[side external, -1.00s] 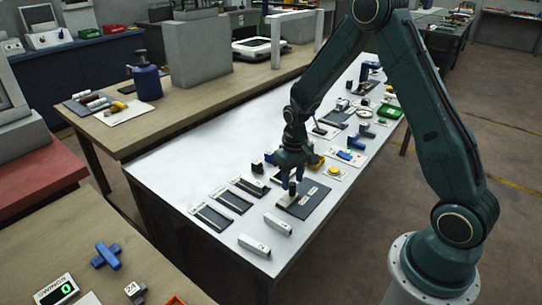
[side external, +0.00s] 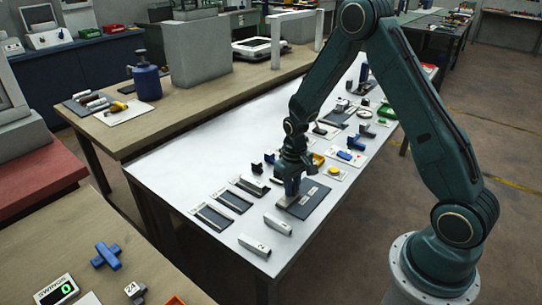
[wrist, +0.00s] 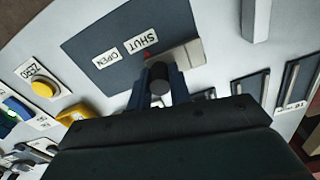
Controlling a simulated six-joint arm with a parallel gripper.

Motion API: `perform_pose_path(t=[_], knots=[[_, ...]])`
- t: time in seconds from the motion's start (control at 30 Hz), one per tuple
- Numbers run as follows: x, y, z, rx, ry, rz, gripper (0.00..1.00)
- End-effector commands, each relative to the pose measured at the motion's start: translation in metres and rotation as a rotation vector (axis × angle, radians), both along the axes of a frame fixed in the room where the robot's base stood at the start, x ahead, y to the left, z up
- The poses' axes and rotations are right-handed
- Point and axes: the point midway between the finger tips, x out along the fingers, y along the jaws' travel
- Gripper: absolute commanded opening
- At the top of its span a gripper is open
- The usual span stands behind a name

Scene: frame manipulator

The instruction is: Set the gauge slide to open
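The gauge slide is a dark plate (side external: 315,203) on the table, with a pale metal slide block (wrist: 188,54) and a dark upright knob (wrist: 159,78). In the wrist view the plate carries an OPEN label (wrist: 106,59) and a SHUT label (wrist: 141,43). The block sits at the SHUT end, with a small red mark at its edge beside that label. My gripper (wrist: 160,88) is down at the slide, its blue fingers on either side of the knob. It also shows in the side view (side external: 292,195). I cannot tell whether the fingers press on the knob.
A yellow ZERO button (wrist: 42,89) and a blue-handled device (side external: 346,155) lie beyond the plate. Several slotted dark panels (side external: 235,202) and two pale blocks (side external: 278,225) lie on the near side. The table's left part is bare.

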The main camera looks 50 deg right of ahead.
Motion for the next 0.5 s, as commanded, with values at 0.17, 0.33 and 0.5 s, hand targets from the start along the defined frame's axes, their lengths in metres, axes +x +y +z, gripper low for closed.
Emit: perform_pose_path(t=[0.17, 0.33, 0.5], knots=[[0.0, -0.002, 0.0, 0.002, -0.001, 0.0, 0.0], [0.001, -0.021, 0.0, 0.001, -0.002, -0.004, 0.0], [0.001, -0.046, 0.0, 0.0, -0.001, -0.004, 0.0]])
